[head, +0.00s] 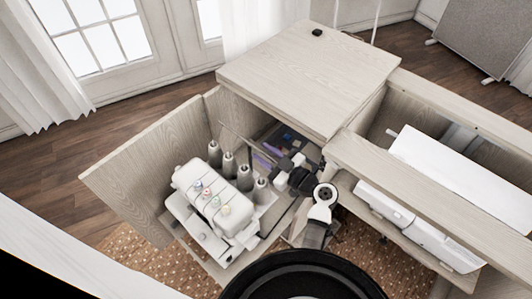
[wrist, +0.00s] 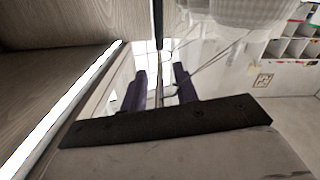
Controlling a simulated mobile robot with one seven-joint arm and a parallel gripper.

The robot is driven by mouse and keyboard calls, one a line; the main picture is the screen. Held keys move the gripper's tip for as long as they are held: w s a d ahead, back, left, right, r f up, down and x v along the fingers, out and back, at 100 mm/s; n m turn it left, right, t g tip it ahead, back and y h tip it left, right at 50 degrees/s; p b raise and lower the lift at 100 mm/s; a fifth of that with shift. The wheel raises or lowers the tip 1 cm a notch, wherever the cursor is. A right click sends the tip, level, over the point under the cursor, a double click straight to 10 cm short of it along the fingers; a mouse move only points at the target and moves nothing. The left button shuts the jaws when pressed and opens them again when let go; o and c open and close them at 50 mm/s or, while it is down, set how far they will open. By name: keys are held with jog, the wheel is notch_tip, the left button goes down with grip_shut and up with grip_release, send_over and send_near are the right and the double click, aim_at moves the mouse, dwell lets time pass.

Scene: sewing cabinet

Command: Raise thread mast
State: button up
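The white serger (head: 212,208) stands on the pulled-out shelf of the cabinet, with several grey thread cones (head: 228,166) behind it. A thin thread mast (head: 240,136) shows as slender rods above and behind the cones. My gripper (head: 265,155) reaches in from the right, its purple fingers behind the cones and under the cabinet top. In the wrist view my gripper (wrist: 160,88) has its two purple fingers apart. A thin rod, apparently part of the mast (wrist: 158,40), runs between them with gaps visible on both sides. The mast's lower end is hidden in the head view.
The cabinet top (head: 310,75) overhangs close to my gripper. An open door panel (head: 150,160) stands at left. A white sewing machine (head: 420,225) sits in the right bay. Wood panels (wrist: 60,60) lie close at left in the wrist view.

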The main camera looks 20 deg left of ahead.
jog(key=shift+c, duration=0.3)
grip_shut()
jog(key=shift+r, duration=0.15)
notch_tip(320, 180, up, 19)
jog(key=p, duration=0.4)
jog(key=shift+r, duration=0.2)
jog(key=shift+o, duration=0.2)
grip_release()
jog(key=shift+f, duration=0.1)
jog(key=shift+d, duration=0.15)
